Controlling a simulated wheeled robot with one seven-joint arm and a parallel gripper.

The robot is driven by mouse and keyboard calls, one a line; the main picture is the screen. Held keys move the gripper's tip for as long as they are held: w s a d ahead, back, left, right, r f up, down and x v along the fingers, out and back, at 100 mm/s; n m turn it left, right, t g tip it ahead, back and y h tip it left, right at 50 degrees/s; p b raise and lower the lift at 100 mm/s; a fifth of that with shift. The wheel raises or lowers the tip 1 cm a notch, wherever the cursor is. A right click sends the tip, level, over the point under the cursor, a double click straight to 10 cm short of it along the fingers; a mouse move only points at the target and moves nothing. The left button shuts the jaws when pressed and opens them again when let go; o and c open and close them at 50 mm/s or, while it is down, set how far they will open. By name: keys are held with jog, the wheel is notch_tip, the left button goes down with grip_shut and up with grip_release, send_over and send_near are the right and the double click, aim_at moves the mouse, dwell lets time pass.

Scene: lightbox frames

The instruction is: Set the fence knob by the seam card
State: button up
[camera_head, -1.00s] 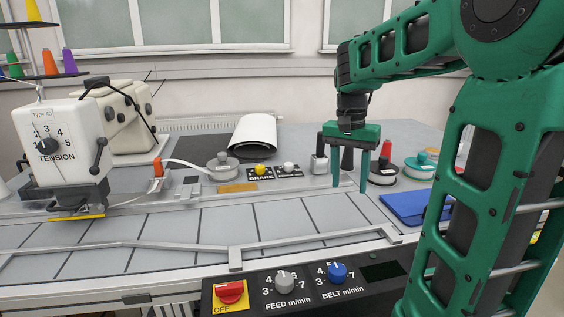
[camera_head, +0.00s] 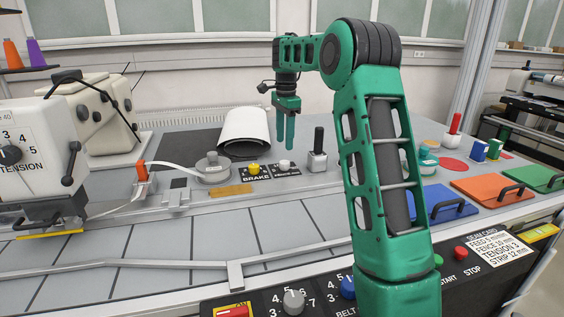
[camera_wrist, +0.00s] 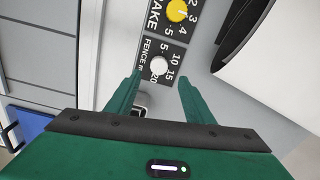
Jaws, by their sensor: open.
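The fence knob (camera_head: 285,166) is small and pale, on a black plate beside the yellow brake knob (camera_head: 254,169). In the wrist view the fence knob (camera_wrist: 158,65) sits by a scale reading 5, 10, 15, 20; its pointer is too small to read. The seam card (camera_head: 495,246) is on the front panel at right; its fence line appears to read 10 mm. My gripper (camera_head: 285,147) points down above the fence knob, apart from it. In the wrist view its open, empty fingers (camera_wrist: 160,76) stand to either side of the knob.
A black lever (camera_head: 318,149) on a grey block stands just right of the knob. A white curved sheet (camera_head: 245,131) lies behind, and a grey round weight (camera_head: 213,167) is to the left. Blue (camera_head: 447,202) and orange (camera_head: 490,187) handled lids lie at right.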

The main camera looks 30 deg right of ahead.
aim_at(284, 162)
notch_tip(284, 162, down, 9)
jog(key=shift+r, duration=0.1)
dwell(0.4)
jog(key=shift+w, duration=0.1)
jog(key=c, duration=1)
